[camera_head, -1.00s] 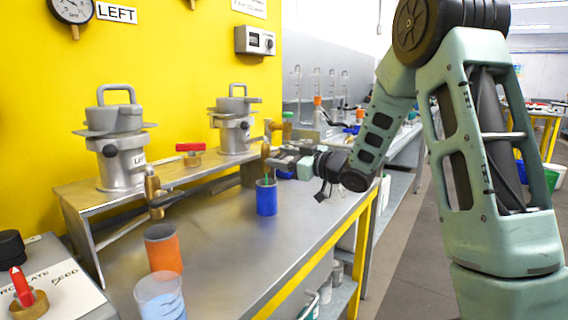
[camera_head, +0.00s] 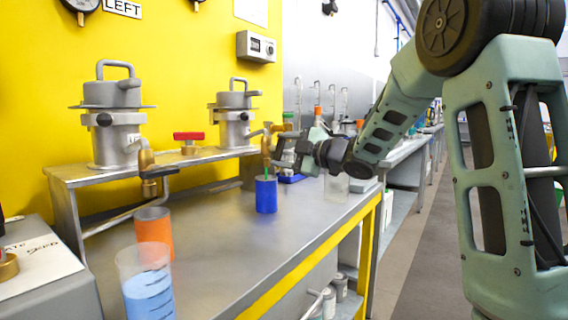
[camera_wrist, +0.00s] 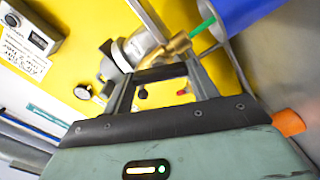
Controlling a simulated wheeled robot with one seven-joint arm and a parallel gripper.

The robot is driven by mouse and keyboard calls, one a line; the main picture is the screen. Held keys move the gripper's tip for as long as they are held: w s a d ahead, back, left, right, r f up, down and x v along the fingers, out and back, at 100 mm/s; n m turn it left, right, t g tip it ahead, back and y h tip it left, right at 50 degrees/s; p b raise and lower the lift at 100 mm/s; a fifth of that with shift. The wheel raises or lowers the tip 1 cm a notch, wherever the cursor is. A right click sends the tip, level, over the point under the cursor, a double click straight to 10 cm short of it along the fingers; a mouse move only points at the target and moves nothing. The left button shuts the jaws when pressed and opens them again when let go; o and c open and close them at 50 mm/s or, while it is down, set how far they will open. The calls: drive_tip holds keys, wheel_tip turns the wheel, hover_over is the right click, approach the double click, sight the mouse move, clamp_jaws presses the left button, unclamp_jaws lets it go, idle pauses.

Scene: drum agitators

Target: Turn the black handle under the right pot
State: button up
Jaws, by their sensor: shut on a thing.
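The right pot (camera_head: 233,122) is a grey metal vessel with a loop handle, on the raised metal shelf against the yellow wall. A brass tap (camera_head: 267,142) is at its right, above a blue cup (camera_head: 266,194). A green stream or rod runs from the tap into the cup. My gripper (camera_head: 277,148) is at this tap. In the wrist view my gripper (camera_wrist: 163,72) is shut on a dark bar, which looks like the black handle (camera_wrist: 160,73), beside the brass tap (camera_wrist: 176,47). The head view barely shows the handle behind the jaws.
The left pot (camera_head: 112,130) stands on the same shelf, with a brass tap (camera_head: 147,160) and an orange cup (camera_head: 154,233). A red-handled valve (camera_head: 188,142) sits between the pots. A clear beaker of blue liquid (camera_head: 148,285) is in front.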

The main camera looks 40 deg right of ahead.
drive_tip(key=n+b, duration=0.4)
drive_tip(key=shift+f+n, duration=0.15)
drive_tip(key=shift+n, duration=0.25)
drive_tip(key=shift+b, duration=0.3)
drive_tip(key=o, duration=1)
drive_tip(key=shift+s, duration=0.1)
drive_tip(key=p+v, duration=0.3)
drive_tip(key=v, duration=1.4)
drive_tip(key=shift+s, duration=0.1)
